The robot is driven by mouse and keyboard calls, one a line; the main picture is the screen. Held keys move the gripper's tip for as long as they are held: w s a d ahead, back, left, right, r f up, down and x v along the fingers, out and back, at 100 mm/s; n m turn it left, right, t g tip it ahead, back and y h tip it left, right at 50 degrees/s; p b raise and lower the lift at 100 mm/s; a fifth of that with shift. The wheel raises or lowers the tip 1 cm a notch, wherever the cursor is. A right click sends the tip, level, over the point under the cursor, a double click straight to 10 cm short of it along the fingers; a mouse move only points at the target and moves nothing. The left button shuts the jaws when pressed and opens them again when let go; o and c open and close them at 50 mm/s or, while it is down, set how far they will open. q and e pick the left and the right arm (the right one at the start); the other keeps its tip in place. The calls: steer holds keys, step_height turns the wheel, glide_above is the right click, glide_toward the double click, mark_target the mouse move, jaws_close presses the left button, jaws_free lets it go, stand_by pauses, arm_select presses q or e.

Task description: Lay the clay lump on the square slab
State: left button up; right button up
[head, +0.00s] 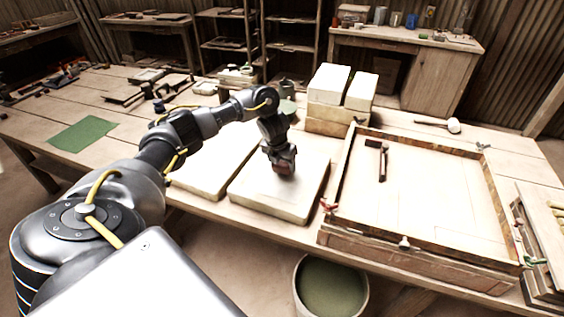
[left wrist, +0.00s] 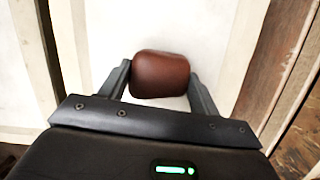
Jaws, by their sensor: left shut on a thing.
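The clay lump (left wrist: 160,74) is a rounded red-brown block, seen between the two fingers of my left gripper (left wrist: 160,84) in the left wrist view. My left gripper is shut on it. In the head view the left gripper (head: 284,170) is over the pale square slab (head: 258,200), and the lump is mostly hidden by the gripper. The slab also shows below the lump in the left wrist view (left wrist: 212,40). I cannot tell whether the lump touches the slab. My right gripper is not in view.
A second pale slab (head: 205,178) lies just left. A wooden frame (head: 345,165) with a dark-handled tool (head: 382,160) stands right of the slab. Stacked pale blocks (head: 328,88) stand behind. A green mat (head: 83,134) lies far left. A bucket (head: 300,285) stands below the table's front edge.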

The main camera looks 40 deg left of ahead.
mark_target(278, 173)
arm_select(q)
steer(key=shift+f, duration=0.15)
steer(key=o, duration=1.2)
steer(key=shift+o, duration=0.2)
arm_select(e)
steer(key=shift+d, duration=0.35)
arm_select(q)
steer(key=p+v, duration=0.4)
steer(key=v, duration=0.6)
steer(key=shift+s+r, duration=0.15)
steer(key=shift+r, duration=0.25)
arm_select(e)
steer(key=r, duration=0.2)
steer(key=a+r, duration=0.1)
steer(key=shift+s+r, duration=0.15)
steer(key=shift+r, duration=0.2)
